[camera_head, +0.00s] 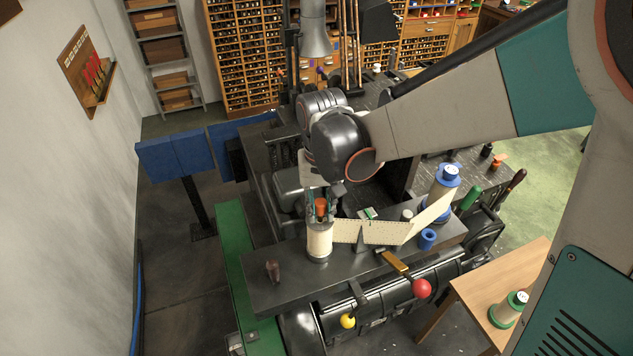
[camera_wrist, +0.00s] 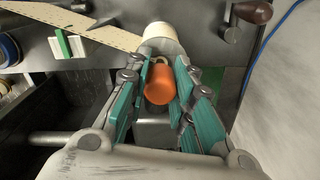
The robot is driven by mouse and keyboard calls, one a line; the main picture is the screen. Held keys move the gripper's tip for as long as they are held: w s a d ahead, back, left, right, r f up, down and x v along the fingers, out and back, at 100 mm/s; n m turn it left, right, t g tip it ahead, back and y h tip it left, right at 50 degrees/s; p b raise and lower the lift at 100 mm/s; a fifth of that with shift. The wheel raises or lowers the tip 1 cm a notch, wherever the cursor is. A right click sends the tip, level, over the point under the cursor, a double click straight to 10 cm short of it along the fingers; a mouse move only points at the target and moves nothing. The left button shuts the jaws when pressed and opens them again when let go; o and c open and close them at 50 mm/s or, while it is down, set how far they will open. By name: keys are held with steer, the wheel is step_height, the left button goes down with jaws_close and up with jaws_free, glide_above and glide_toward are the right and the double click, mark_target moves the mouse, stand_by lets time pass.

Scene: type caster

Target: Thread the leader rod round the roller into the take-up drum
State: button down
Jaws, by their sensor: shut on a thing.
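In the head view my gripper (camera_head: 321,203) points down over a cream cylinder (camera_head: 319,243) near the left part of the dark deck. It is shut on an orange cylindrical grip, which I take as the top of the leader rod (camera_head: 321,207). In the wrist view the orange grip (camera_wrist: 160,83) sits between the teal finger pads, in front of the cream cylinder (camera_wrist: 160,37). The perforated cream paper band (camera_head: 375,232) runs from that cylinder right to the blue-topped spool (camera_head: 445,178). I cannot tell whether the cream cylinder is roller or drum. The rod's lower end is hidden.
The dark deck (camera_head: 290,290) carries a brown knob (camera_head: 272,270) at left and a blue cup (camera_head: 428,239) at right. A green-and-white block (camera_head: 370,213) stands behind the band.

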steer(key=shift+f+b, duration=0.35)
steer(key=shift+f, duration=0.15)
steer(key=c, duration=1.3)
jaws_free()
steer(key=shift+r, duration=0.15)
steer(key=shift+r+p, duration=2)
steer(key=shift+r, duration=0.95)
